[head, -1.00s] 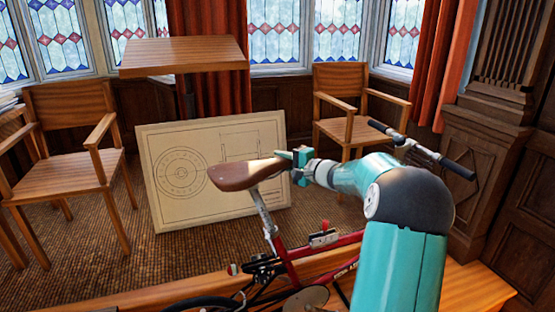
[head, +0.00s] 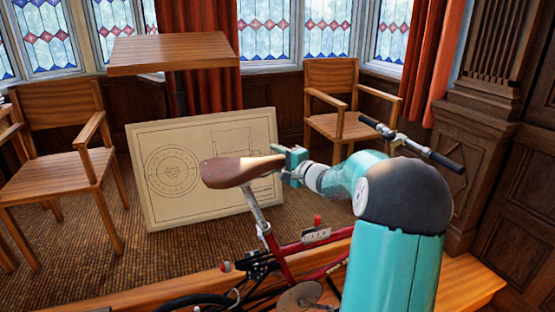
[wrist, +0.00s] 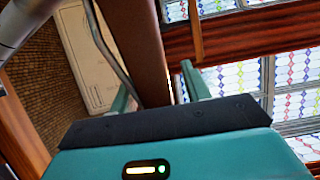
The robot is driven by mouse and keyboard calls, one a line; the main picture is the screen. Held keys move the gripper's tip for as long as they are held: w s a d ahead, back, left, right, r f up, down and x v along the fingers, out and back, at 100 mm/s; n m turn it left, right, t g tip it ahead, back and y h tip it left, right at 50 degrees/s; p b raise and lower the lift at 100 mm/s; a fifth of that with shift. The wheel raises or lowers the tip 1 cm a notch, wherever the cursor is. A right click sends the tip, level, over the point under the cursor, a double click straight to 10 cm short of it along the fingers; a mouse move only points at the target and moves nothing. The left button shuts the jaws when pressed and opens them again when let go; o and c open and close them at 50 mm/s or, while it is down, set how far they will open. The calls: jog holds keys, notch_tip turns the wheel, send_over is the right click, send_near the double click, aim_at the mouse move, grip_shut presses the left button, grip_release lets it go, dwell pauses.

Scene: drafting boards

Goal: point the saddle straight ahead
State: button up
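The brown bicycle saddle (head: 228,172) sits on a silver seat post (head: 256,212) on a red bike (head: 300,247). Its broad rear is at the left and its nose points right, towards my gripper (head: 292,160). I cannot tell its exact angle to the bike frame. In the wrist view the saddle (wrist: 139,45) runs down between the two teal fingers of my gripper (wrist: 158,94). The fingers stand apart, one on each side of the nose, with a narrow gap showing on the right. The handlebar (head: 412,144) is partly hidden behind my arm.
A drawing board (head: 165,210) leans behind the saddle. Wooden chairs stand at the left (head: 60,180) and back right (head: 340,118), with a wooden table (head: 175,55) at the back. A dark carved wooden panel (head: 480,130) stands at the right. Carpet is open at the left.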

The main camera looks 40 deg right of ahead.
jog(key=shift+s+d+f, duration=0.1)
jog(key=shift+s+d, duration=0.05)
jog(key=shift+s, duration=0.2)
jog(key=s+d, duration=0.1)
jog(key=s, duration=1.2)
jog(key=shift+d, duration=0.35)
